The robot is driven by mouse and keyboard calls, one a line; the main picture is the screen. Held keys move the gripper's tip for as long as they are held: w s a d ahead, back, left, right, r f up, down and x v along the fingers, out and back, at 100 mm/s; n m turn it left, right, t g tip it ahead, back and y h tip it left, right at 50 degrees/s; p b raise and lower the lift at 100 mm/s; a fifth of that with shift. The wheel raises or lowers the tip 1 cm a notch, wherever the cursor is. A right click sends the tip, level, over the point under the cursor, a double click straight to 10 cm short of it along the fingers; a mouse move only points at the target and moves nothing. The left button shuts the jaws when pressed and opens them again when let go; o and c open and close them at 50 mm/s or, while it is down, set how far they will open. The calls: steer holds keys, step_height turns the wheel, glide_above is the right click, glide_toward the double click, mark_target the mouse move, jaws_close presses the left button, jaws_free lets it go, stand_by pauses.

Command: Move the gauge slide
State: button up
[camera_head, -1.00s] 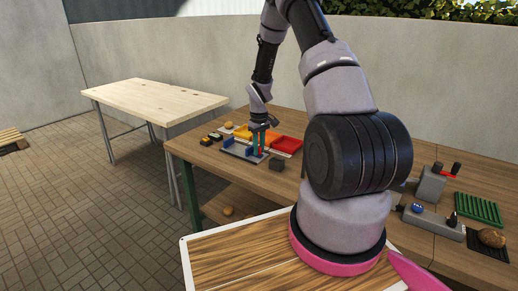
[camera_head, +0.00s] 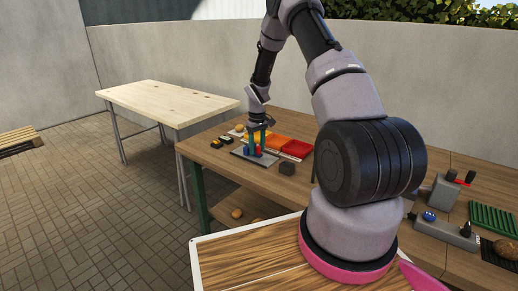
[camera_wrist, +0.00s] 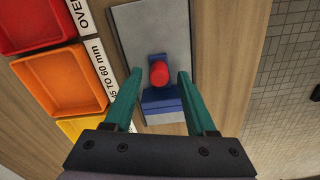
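The gauge is a flat grey plate (camera_head: 244,153) on the wooden bench; it also shows in the wrist view (camera_wrist: 150,25). On it sits a blue slide (camera_wrist: 160,103) with an upright red knob (camera_wrist: 159,73). The knob also shows small in the head view (camera_head: 259,149). My gripper (camera_wrist: 158,76) points down at the plate, its two teal fingers open. One fingertip is on each side of the red knob, with a visible gap on both sides. In the head view my gripper (camera_head: 257,142) stands over the plate, and the fingers partly hide the slide.
A red tray (camera_head: 297,148), an orange tray (camera_wrist: 75,85) and a yellow tray (camera_wrist: 72,128) stand beside the gauge, with printed labels between. A dark block (camera_head: 287,169) stands close to the plate. A pale table (camera_head: 165,100) is at the left.

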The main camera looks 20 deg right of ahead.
steer(key=shift+s, duration=0.1)
step_height(320, 180, up, 11)
stand_by(0.6)
steer(key=shift+f, duration=0.1)
steer(key=s+a+r+m+t, duration=0.2)
steer(key=s+r, duration=0.5)
steer(key=r, duration=0.5)
steer(key=s+a+r+m+t, duration=0.15)
steer(key=s+r, duration=0.45)
steer(key=r, duration=0.6)
steer(key=s+a+r+m+t+y, duration=0.1)
steer(key=s+r+m+t, duration=0.1)
steer(key=s, duration=0.9)
steer(key=s+a+r+m+t+y, duration=0.1)
steer(key=s+r, duration=0.4)
steer(key=s, duration=0.5)
steer(key=shift+s+a+r+m+t, duration=0.25)
steer(key=shift+s+a+m+t, duration=0.1)
steer(key=shift+m, duration=0.4)
steer(key=shift+c, duration=0.5)
